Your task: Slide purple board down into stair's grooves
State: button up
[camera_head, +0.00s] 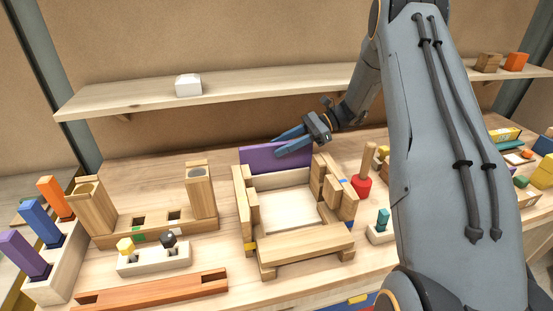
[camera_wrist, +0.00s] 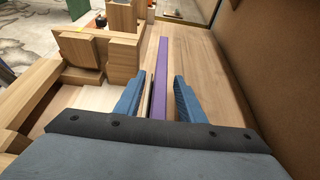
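The purple board (camera_head: 262,157) stands upright on its long edge across the back of the wooden stair frame (camera_head: 239,205), between or just behind its two stepped sides. I cannot tell how deep it sits in the grooves. In the wrist view the board (camera_wrist: 160,75) shows as a narrow purple strip seen from above. My gripper (camera_head: 287,142) is at the board's top edge. In the wrist view my gripper (camera_wrist: 158,100) has its blue fingers on either side of the board, with a visible gap at the right finger.
A shelf (camera_head: 240,92) with a white box (camera_head: 188,85) runs behind the table. Wooden posts (camera_head: 200,190) stand at left, and a red-based peg (camera_head: 362,184) stands at right. Purple, blue and orange boards lean in a rack (camera_head: 60,262) at far left.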

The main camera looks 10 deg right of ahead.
grip_shut()
dwell(1.3)
